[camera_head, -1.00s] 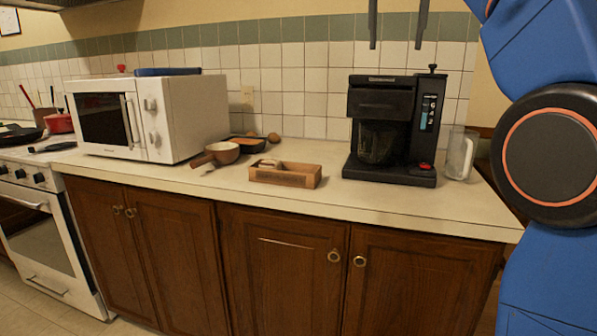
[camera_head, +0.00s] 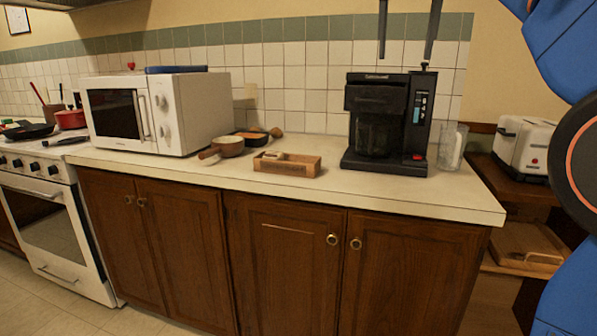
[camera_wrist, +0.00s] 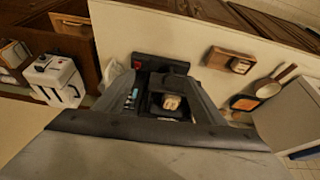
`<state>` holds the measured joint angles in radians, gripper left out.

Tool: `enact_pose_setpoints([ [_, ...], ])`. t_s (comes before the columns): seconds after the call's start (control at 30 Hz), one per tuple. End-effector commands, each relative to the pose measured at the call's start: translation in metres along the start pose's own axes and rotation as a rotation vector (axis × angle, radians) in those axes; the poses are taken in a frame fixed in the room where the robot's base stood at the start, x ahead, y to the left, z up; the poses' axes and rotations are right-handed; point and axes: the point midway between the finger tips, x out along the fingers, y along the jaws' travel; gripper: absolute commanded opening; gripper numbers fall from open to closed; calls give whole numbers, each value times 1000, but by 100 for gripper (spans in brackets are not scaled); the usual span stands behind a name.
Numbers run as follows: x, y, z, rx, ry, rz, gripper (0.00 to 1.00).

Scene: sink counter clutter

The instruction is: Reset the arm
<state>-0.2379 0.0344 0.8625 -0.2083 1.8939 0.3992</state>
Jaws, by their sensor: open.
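My gripper (camera_head: 404,60) shows at the top of the head view as two dark fingers hanging down, spread apart with nothing between them. It is above the black coffee maker (camera_head: 395,120), apart from it. In the wrist view my gripper (camera_wrist: 160,78) frames the coffee maker (camera_wrist: 150,64) beyond its open fingers. Part of my blue arm is at the right edge of the head view; the rest is out of frame.
A white toaster (camera_head: 525,147) stands on a wooden shelf at right. Open floor shows at lower left.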

Motion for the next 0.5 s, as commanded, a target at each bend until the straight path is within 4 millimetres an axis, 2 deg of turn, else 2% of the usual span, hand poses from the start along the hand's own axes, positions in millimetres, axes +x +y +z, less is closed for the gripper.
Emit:
enact_pose_setpoints([
  [0.27, 30, 22, 33, -50, 1, -10, 63],
  [0.5, 85, 50, 92, -115, 1, -31, 63],
])
